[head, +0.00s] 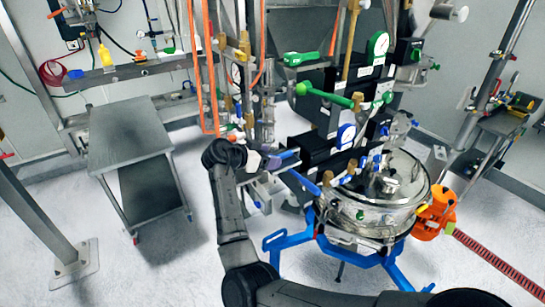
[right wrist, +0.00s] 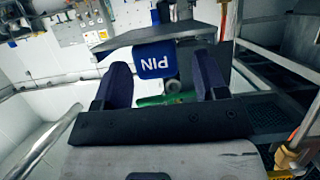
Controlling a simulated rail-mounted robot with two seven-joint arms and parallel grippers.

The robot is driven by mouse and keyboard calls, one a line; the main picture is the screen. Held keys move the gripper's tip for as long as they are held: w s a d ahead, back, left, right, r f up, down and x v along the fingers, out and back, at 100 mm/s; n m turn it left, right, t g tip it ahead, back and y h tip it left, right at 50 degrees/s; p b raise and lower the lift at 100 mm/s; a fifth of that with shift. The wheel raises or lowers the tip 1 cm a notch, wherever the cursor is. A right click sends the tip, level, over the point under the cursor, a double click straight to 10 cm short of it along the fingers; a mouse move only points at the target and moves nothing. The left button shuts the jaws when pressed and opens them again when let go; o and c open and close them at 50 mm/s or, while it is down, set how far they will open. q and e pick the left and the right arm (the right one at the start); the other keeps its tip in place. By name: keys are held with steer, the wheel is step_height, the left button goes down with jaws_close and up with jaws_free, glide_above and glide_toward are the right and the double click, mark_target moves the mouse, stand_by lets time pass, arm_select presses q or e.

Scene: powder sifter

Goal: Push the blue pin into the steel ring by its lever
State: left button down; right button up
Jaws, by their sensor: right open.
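My right gripper (head: 278,160) is in the middle of the head view, left of the round steel sifter (head: 375,215). In the right wrist view its two dark fingers (right wrist: 162,84) are open. A blue block marked "PIN" (right wrist: 155,60), with its lettering upside down, shows between and beyond the fingers, apart from each. It is just below a grey plate (right wrist: 160,37). I cannot make out this block in the head view, where the gripper and machine parts crowd the spot. I cannot pick out the steel ring for certain. My left gripper is not in view.
A blue stand (head: 290,240) is under the sifter, and an orange fitting (head: 434,213) is at its right. Black blocks and a green lever (head: 325,95) rise behind the gripper. A grey metal cart (head: 130,130) stands at left. The floor between them is clear.

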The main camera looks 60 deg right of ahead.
steer(key=shift+f, duration=0.1)
steer(key=shift+c, duration=1.4)
steer(key=c, duration=0.6)
steer(key=shift+c, duration=0.9)
